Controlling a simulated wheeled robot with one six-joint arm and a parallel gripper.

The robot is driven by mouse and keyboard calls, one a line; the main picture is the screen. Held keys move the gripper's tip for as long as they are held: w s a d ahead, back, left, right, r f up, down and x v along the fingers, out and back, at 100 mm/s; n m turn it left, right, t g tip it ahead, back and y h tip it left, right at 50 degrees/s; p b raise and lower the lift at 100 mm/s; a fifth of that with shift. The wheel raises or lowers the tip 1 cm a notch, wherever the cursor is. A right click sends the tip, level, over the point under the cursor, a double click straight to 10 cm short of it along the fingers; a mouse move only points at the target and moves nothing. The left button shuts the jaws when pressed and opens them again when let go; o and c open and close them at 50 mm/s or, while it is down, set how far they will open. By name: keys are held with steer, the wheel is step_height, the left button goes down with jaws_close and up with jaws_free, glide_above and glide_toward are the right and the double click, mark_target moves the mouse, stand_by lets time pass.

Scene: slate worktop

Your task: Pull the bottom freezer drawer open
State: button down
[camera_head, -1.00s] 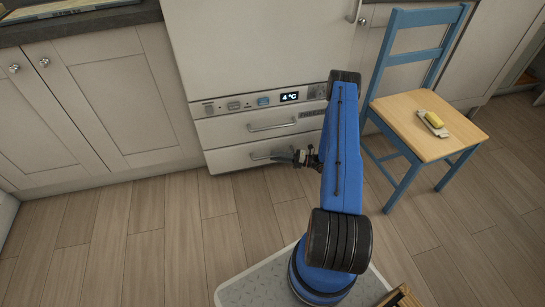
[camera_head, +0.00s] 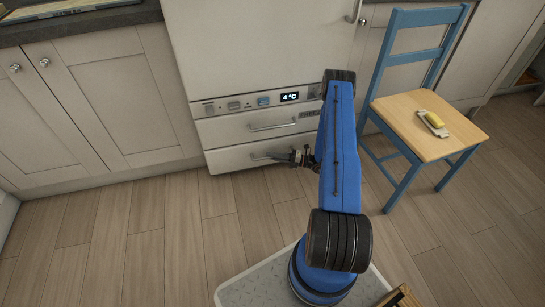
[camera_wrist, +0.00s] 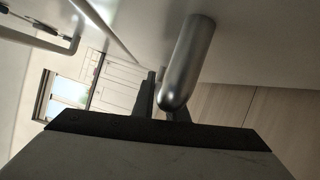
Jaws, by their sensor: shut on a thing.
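The bottom freezer drawer (camera_head: 232,162) is the lowest pale front of the fridge-freezer. It looks about flush with the drawer above, with no clear gap. Its metal bar handle (camera_head: 262,156) runs across the front, and my gripper (camera_head: 294,157) is at its right end. In the wrist view the rounded end of the handle (camera_wrist: 188,62) comes down close to the dark fingers of my gripper (camera_wrist: 165,98). My gripper is shut on this handle. The wrist housing hides part of the fingers, and my blue arm hides the drawer's right end.
The upper freezer drawer (camera_head: 240,127) with its own handle sits just above, under a control panel (camera_head: 250,101) reading 4 °C. The wooden floor (camera_head: 165,220) before the drawer is clear.

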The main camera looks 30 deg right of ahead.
steer(key=s+a, duration=0.2)
steer(key=s, duration=0.8)
steer(key=s+a, duration=0.3)
steer(key=s, duration=0.7)
steer(key=s+a, duration=0.3)
steer(key=s, duration=0.7)
steer(key=shift+a, duration=0.25)
steer(key=c, duration=1.8)
jaws_free()
steer(key=shift+o, duration=0.2)
steer(key=v, duration=0.7)
steer(key=shift+d, duration=0.25)
steer(key=shift+s, duration=0.15)
